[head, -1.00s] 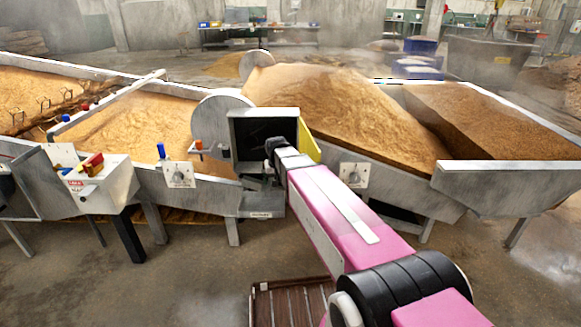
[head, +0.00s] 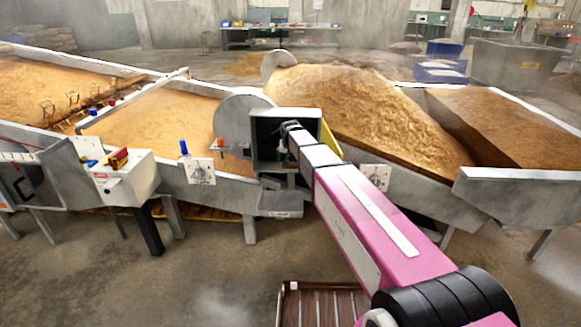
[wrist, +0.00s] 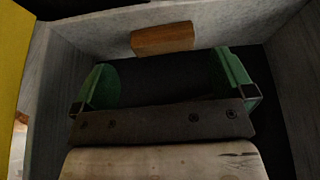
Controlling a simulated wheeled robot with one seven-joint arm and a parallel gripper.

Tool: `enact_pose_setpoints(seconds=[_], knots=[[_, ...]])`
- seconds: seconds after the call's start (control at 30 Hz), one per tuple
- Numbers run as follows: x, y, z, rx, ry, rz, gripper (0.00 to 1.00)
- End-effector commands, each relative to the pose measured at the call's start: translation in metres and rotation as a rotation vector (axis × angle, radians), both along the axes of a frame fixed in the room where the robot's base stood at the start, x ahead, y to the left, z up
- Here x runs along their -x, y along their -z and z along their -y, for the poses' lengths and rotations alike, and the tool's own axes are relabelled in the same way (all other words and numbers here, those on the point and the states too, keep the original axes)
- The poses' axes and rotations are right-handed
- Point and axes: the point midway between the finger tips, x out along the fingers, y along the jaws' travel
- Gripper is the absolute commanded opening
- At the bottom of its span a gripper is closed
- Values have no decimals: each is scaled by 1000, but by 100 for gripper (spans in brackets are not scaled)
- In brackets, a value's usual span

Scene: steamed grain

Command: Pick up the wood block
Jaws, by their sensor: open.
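The wood block (wrist: 162,39) is a small orange-brown block in the upper middle of the wrist view, against the pale grey wall at the far side of a dark box. My gripper (wrist: 163,66) has two green fingers spread wide apart, with nothing between them. The block appears just beyond the fingertips, between their lines; I cannot tell whether anything touches it. In the head view, the end of my pink arm reaches into the grey open-fronted box (head: 265,153), which hides my gripper and the block.
The box's grey side walls and a yellow panel (wrist: 14,70) are close around my gripper. Metal troughs of grain (head: 350,110) stand behind and beside the box. A white control box (head: 128,180) stands to the left. A brown slatted rack (head: 320,305) is low in front.

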Motion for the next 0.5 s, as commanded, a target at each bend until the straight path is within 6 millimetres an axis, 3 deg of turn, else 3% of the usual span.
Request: enact_pose_setpoints(seconds=[0.33, 0.5], knots=[[-20, 39, -3, 1, 0, -1, 100], [-21, 45, -3, 0, 0, -1, 100]])
